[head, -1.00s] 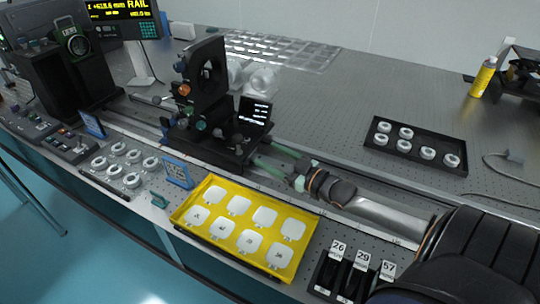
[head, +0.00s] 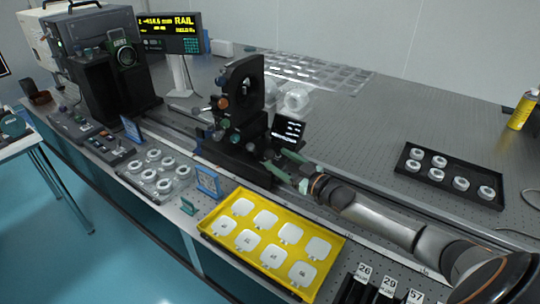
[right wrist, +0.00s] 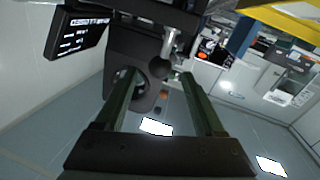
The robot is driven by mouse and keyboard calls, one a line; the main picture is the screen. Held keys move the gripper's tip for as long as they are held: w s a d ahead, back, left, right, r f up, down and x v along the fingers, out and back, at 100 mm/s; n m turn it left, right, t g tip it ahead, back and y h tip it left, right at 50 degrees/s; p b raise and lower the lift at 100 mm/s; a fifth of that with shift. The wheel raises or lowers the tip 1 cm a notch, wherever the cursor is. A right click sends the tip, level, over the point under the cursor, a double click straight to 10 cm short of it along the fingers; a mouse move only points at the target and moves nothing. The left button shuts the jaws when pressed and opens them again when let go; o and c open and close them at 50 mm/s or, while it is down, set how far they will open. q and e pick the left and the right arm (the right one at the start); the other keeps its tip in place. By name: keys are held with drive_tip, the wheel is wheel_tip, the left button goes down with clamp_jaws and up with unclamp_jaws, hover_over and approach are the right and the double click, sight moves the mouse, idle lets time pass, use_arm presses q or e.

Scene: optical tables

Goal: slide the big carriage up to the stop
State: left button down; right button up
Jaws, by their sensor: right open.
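The big carriage (head: 235,155) is black, with a tall ring mount and coloured knobs. It stands on the long rail (head: 180,125) in the middle of the head view. My right gripper (head: 277,158) is at its right side, beside a small lit screen. In the right wrist view its two green fingers (right wrist: 157,78) are apart and empty. A dark round knob (right wrist: 160,68) under a metal post appears between their tips; I cannot tell whether it lies between them or beyond. I cannot make out the stop for certain. My left gripper is not in view.
A yellow tray (head: 212,229) of white pieces lies in front of the carriage, near a blue frame (head: 208,182). A black tray (head: 410,176) of white rings is at right. A black instrument (head: 120,70) and the display (head: 170,32) stand at the rail's left end.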

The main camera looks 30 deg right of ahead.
sight(274, 156)
drive_tip(key=shift+w+a, duration=0.25)
drive_tip(key=shift+w, duration=0.9)
drive_tip(key=shift+w+a, duration=0.25)
drive_tip(key=shift+w, duration=0.85)
drive_tip(key=shift+c, duration=0.3)
clamp_jaws()
